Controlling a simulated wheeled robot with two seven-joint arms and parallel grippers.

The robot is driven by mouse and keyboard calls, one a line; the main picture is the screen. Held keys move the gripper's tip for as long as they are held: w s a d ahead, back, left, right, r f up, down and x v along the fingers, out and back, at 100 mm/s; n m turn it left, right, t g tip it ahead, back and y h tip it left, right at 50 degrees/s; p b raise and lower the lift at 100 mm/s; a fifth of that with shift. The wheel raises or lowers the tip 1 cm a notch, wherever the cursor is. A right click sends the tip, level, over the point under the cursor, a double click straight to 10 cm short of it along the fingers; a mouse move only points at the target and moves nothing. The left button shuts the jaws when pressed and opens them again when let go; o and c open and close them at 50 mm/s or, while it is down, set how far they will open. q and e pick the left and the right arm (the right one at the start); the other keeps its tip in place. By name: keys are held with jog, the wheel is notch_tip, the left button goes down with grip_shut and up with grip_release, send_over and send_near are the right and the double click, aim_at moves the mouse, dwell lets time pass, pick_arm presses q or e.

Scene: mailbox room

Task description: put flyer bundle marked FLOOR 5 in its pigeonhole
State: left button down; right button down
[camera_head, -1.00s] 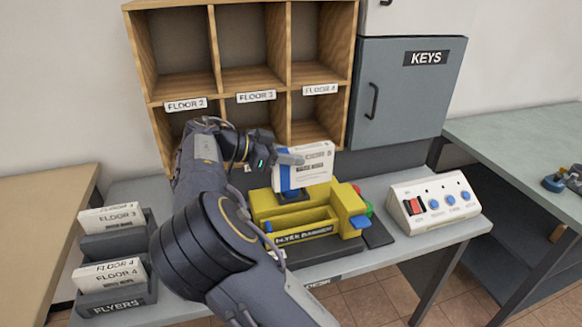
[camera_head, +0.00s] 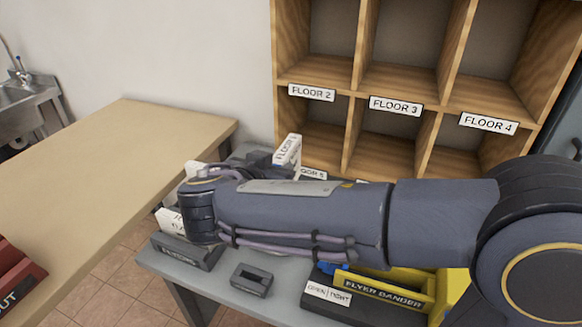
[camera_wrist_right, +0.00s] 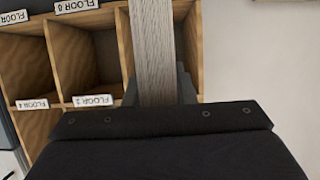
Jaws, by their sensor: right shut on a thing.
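The flyer bundle (camera_head: 289,149) is a white block with a blue printed side whose marking is too small to read surely. My right gripper (camera_head: 275,164) is shut on it and holds it upright in front of the lower left of the rack. The FLOOR 5 label (camera_head: 313,174) shows just beside it, under the lower left pigeonhole (camera_head: 324,138). In the right wrist view, the bundle (camera_wrist_right: 155,50) shows its grey paper edge in front of the upside-down rack. My right forearm hides part of the lower row. My left gripper is out of view.
The wooden rack (camera_head: 363,90) has FLOOR 2, FLOOR 3 and FLOOR 4 labels above its lower row. The yellow flyer bander (camera_head: 390,285), a small dark block (camera_head: 251,280) and the flyer holder (camera_head: 187,252) are below my arm. A tan table (camera_head: 110,165) stands left.

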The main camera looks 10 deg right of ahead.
jog(key=w+d+f, duration=0.2)
jog(key=w+d, duration=0.5)
jog(key=w, duration=0.4)
jog(key=w+d+f+p, duration=0.1)
jog(key=w+d, duration=0.7)
jog(key=w, duration=0.3)
jog(key=shift+w+d+f, duration=0.25)
jog(key=shift+w+f, duration=0.1)
jog(key=shift+f, duration=0.05)
jog(key=shift+f+b, duration=0.4)
jog(key=shift+b, duration=0.3)
jog(key=c, duration=1.1)
grip_release()
